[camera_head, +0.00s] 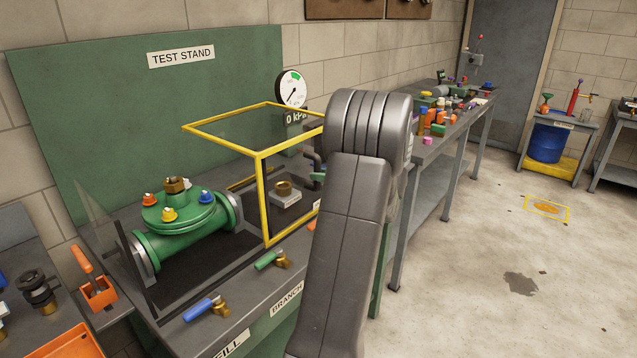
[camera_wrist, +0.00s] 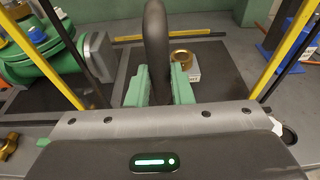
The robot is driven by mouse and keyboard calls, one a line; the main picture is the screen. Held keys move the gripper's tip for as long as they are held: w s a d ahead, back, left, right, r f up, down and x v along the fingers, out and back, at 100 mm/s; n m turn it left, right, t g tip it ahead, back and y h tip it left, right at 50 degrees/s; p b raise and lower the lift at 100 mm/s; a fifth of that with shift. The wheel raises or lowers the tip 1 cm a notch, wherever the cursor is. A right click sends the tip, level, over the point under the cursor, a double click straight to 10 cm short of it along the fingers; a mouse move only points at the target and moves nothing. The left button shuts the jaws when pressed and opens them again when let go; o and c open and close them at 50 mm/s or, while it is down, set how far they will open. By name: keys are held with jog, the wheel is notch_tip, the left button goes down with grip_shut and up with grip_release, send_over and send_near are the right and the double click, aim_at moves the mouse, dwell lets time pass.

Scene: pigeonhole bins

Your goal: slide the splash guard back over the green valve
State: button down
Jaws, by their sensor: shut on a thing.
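The splash guard (camera_head: 263,200) is a clear box with a yellow frame. It stands on the test stand bench, to the right of the green valve (camera_head: 180,240), leaving most of the valve uncovered. The valve has coloured caps on its top flange and also shows at the left of the wrist view (camera_wrist: 38,67). My gripper (camera_wrist: 158,85) has green fingers shut on the dark curved handle (camera_wrist: 156,40) of the guard. Yellow guard bars (camera_wrist: 290,50) run along both sides of the wrist view. In the head view my arm hides most of the gripper and the guard's right side.
A brass ring on a pale block (camera_head: 285,193) sits inside the guard. Small valves with a green handle (camera_head: 266,261) and a blue handle (camera_head: 200,309) lie along the bench front. A gauge (camera_head: 291,88) is behind. A cluttered bench (camera_head: 450,140) stands right.

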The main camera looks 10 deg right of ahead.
jog(key=s+a+b, duration=1.5)
jog(key=s+a, duration=0.6)
jog(key=s, duration=0.1)
jog(key=shift+a, duration=0.4)
jog(key=c, duration=1.3)
grip_release()
jog(key=p+v, duration=0.3)
jog(key=v, duration=0.6)
jog(key=shift+r+p, duration=0.1)
jog(key=shift+p, duration=0.25)
